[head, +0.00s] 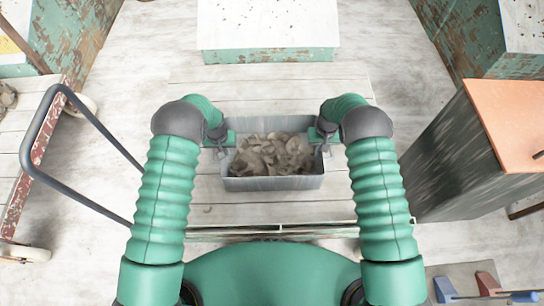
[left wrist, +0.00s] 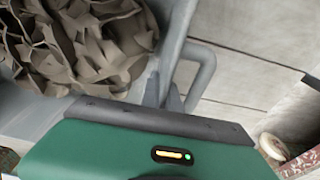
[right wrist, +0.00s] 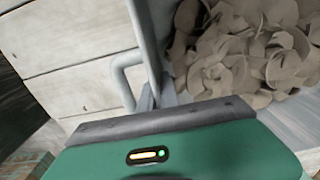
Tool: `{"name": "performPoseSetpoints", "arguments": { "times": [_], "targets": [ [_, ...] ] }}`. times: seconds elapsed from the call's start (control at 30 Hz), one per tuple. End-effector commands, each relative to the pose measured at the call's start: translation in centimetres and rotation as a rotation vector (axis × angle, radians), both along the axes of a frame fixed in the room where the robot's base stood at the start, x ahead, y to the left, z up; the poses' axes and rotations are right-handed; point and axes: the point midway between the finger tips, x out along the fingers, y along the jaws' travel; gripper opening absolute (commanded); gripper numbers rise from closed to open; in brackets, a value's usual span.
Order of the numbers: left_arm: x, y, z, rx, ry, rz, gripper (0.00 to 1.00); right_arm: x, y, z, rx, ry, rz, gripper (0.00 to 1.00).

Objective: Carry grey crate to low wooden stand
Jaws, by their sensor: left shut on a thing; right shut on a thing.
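The grey crate (head: 270,184), filled with curled brown clay trimmings (head: 272,155), is level in front of me. My left gripper (head: 222,141) is shut on its left handle, a grey loop (left wrist: 205,70) in the left wrist view. My right gripper (head: 320,139) is shut on its right handle, which shows in the right wrist view (right wrist: 122,80). A low stand of whitish wooden planks (head: 205,205) lies beneath the crate in the head view. I cannot tell whether the crate touches it.
A chipped green block with a white top (head: 268,25) stands beyond. A cart with a grey tubular handle (head: 35,135) is at left. A dark cabinet with an orange top (head: 515,120) is at right. Blue and red objects (head: 487,283) lie at lower right.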

Motion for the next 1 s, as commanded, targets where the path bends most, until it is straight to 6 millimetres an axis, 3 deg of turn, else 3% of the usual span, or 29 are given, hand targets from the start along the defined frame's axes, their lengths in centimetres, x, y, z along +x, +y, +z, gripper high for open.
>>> {"name": "performPoseSetpoints", "arguments": {
  "times": [0.7, 1.0],
  "targets": [
    [0.0, 0.0, 0.1, 0.000, 0.000, 0.000, 0.00, 0.0, 0.0, 0.0, 0.000, 0.000, 0.000, 0.00],
    [0.1, 0.0, 1.7, 0.000, -0.004, 0.000, 0.00, 0.1, 0.0, 1.7, 0.000, -0.003, 0.000, 0.00]
  ]
}}
